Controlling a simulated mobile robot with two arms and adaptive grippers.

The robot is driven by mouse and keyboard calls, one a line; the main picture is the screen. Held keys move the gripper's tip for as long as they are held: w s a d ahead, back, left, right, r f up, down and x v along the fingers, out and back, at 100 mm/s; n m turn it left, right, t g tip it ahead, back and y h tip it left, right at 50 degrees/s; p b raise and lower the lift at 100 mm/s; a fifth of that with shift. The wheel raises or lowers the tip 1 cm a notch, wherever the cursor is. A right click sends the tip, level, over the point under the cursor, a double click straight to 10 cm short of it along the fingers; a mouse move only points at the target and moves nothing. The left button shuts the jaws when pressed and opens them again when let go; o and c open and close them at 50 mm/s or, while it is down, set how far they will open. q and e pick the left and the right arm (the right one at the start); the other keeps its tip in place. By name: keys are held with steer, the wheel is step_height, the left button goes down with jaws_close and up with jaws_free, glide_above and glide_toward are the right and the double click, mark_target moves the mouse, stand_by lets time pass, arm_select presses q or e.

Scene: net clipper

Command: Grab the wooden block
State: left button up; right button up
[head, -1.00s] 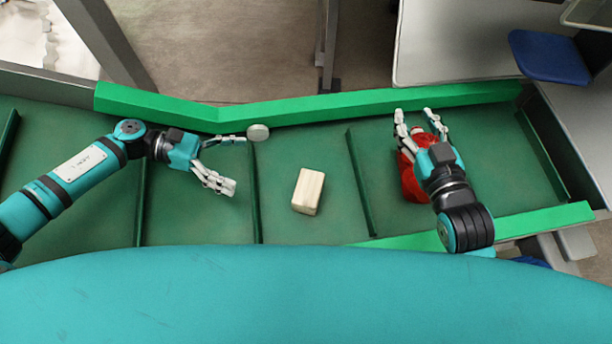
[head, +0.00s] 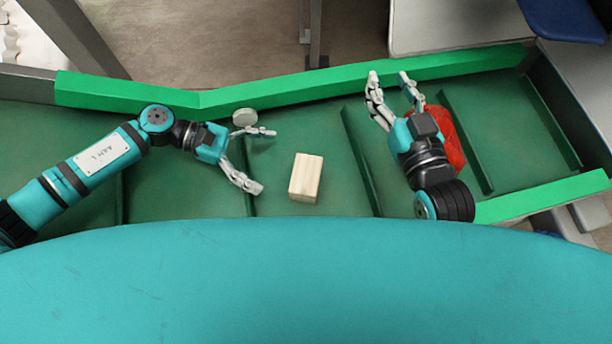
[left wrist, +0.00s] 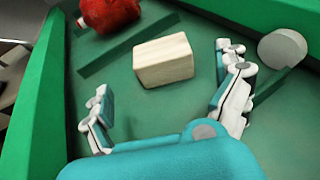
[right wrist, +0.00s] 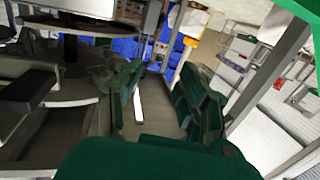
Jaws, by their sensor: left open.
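The pale wooden block (head: 306,178) lies on the green conveyor, near the middle of the head view. It also shows in the left wrist view (left wrist: 163,60), ahead of the fingers. My left gripper (head: 268,161) is open and empty, just left of the block, its fingers spread and pointing towards it. A gap shows between the fingers and the block. My right gripper (head: 388,78) is open with nothing between its fingers, over the conveyor's far side, up and right of the block. The right wrist view shows its spread fingers and the room beyond, not the block.
A red object (head: 447,135) lies right of my right gripper. A whitish round disc (head: 245,117) is by the far rail (head: 310,90), close to my left gripper's upper finger. Low green dividers (head: 360,160) cross the belt. The belt around the block is clear.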

mark_target(299, 173)
arm_select(q)
steer(key=x, duration=0.3)
steer(key=shift+d, duration=0.25)
steer(key=b+x, duration=0.1)
steer(key=x, duration=0.4)
steer(key=shift+s, duration=0.1)
steer(key=c, duration=1)
arm_select(e)
steer(key=r, duration=0.1)
steer(key=r+t, duration=0.2)
steer(key=r, duration=0.1)
steer(key=shift+a+r+y, duration=0.1)
steer(key=shift+a+y, duration=0.2)
steer(key=shift+y, duration=0.1)
